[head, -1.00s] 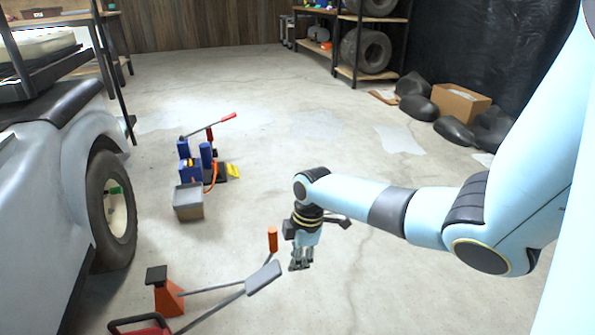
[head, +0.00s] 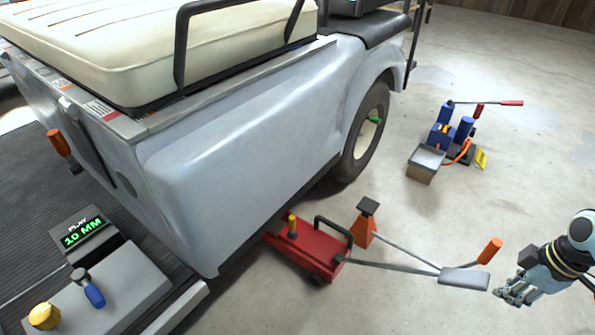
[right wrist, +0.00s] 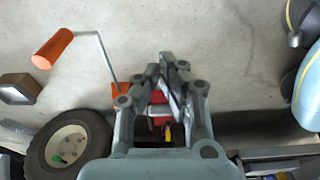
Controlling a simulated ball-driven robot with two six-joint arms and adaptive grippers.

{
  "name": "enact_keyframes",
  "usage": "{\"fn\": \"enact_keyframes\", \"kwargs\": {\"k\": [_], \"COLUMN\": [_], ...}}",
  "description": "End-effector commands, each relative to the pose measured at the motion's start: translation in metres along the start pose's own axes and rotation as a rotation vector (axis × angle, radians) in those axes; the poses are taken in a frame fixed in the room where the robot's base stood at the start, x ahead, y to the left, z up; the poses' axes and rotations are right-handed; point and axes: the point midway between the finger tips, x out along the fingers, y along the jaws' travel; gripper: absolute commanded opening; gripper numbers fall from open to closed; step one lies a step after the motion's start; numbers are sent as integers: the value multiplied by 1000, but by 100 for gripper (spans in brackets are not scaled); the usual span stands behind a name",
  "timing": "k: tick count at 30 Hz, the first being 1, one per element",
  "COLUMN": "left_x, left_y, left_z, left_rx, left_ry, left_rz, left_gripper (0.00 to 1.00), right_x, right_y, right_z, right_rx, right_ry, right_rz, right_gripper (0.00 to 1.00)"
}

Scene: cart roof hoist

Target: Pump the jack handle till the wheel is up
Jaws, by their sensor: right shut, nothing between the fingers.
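The red jack (head: 308,248) stands on the floor beside the grey cart. Its handle, a long bar ending in a grey pad (head: 465,279), reaches out to the right, low over the floor. The cart's wheel (head: 365,130) has a dark tyre and a green-marked hub; I cannot tell whether it touches the floor. My right gripper (head: 507,293) is shut and empty, just right of the pad, with contact unclear. In the right wrist view its fingers (right wrist: 168,62) partly cover the red jack (right wrist: 152,106), and the wheel (right wrist: 66,144) is lower left. My left gripper is out of view.
An orange stand (head: 364,230) is beside the jack. A crank with an orange grip (head: 490,251) rises near my right gripper. A blue device (head: 452,135) and an open box (head: 426,163) stand farther back. A display (head: 83,235) reads "PLAY 10 MM".

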Motion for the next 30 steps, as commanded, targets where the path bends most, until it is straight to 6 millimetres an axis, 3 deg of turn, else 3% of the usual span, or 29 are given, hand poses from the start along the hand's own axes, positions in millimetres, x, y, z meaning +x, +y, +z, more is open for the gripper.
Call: {"fn": "enact_keyframes", "kwargs": {"k": [11, 13, 18, 21, 25, 30], "left_x": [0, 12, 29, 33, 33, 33], "left_y": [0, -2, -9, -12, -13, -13], "left_z": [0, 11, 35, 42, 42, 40], "left_rx": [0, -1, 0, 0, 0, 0], "left_ry": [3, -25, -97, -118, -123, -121], "left_rz": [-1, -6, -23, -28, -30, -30], "left_gripper": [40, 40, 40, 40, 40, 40], "right_x": [-3, -13, -80, -108, -123, -124], "right_y": [-7, -13, -13, -9, -6, -4], "right_z": [7, 0, -78, -115, -143, -148], "right_rx": [16, 15, 16, 13, 4, 2], "right_ry": [-44, -94, -172, -163, -129, -120], "right_rz": [-34, -60, -57, -31, -11, -8], "right_gripper": [0, 0, 0, 0, 0, 0]}}
